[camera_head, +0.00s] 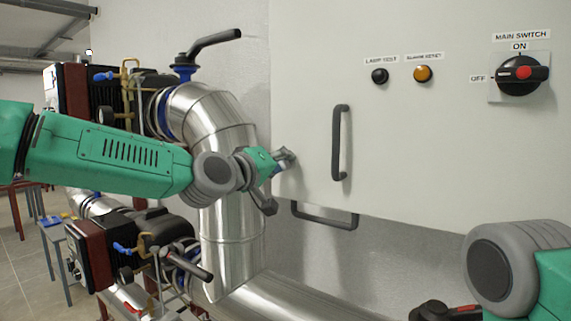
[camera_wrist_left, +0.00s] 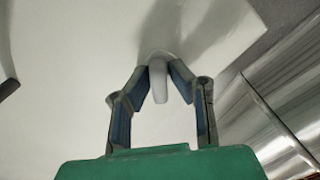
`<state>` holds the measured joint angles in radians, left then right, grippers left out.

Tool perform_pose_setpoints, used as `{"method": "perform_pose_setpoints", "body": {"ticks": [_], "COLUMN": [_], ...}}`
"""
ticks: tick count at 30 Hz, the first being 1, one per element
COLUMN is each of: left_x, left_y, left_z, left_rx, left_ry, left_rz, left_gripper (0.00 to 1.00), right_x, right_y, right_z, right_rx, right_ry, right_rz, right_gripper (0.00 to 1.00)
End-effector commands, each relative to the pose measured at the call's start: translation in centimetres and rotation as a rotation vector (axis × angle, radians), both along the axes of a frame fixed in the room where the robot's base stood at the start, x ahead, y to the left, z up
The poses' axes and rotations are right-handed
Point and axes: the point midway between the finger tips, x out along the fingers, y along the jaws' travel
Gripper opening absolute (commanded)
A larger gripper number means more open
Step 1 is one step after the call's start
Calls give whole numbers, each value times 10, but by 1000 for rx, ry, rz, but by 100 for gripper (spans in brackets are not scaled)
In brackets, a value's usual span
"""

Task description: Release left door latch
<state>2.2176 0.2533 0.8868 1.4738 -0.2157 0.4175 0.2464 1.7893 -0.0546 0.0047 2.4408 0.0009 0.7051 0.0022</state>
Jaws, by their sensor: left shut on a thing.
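The white cabinet door (camera_head: 310,100) has a dark vertical handle (camera_head: 341,143). My left gripper (camera_head: 286,160) is at the door's lower left edge, left of that handle. In the left wrist view, a small light-grey latch (camera_wrist_left: 157,79) stands out from the white panel. The fingertips of my left gripper (camera_wrist_left: 160,82) are shut on it from both sides. In the head view the gripper hides the latch almost wholly. Part of my right arm shows at the lower right, but its fingers cannot be made out.
A large silver pipe (camera_head: 230,210) bends close behind and below my left wrist. Valves with dark lever handles (camera_head: 210,43) stand at the left. A second dark handle (camera_head: 325,216) is under the door's edge. A main switch (camera_head: 521,74) and lamp buttons (camera_head: 422,74) sit at the upper right.

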Motion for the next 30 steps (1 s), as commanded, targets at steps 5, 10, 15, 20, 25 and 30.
{"method": "perform_pose_setpoints", "body": {"ticks": [5, 10, 15, 20, 25, 30], "left_x": [-1, -1, -1, -1, 0, -4], "left_y": [-1, -1, -1, -1, -2, 1], "left_z": [-11, -11, -11, -9, -6, -4], "left_rx": [11, 12, 12, 10, 7, 5], "left_ry": [15, 16, 16, 14, 8, 6], "left_rz": [-6, -6, -6, -6, -4, -1], "left_gripper": [0, 0, 0, 32, 32, 32], "right_x": [0, 0, 0, 0, 0, -3], "right_y": [0, 0, 0, 0, 0, 0], "right_z": [0, 0, 0, 0, 0, 0], "right_rx": [0, 0, 0, 0, 0, 0], "right_ry": [0, 0, 0, 0, 0, -2], "right_rz": [0, 0, 0, 0, 0, 0], "right_gripper": [40, 40, 40, 40, 40, 40]}}
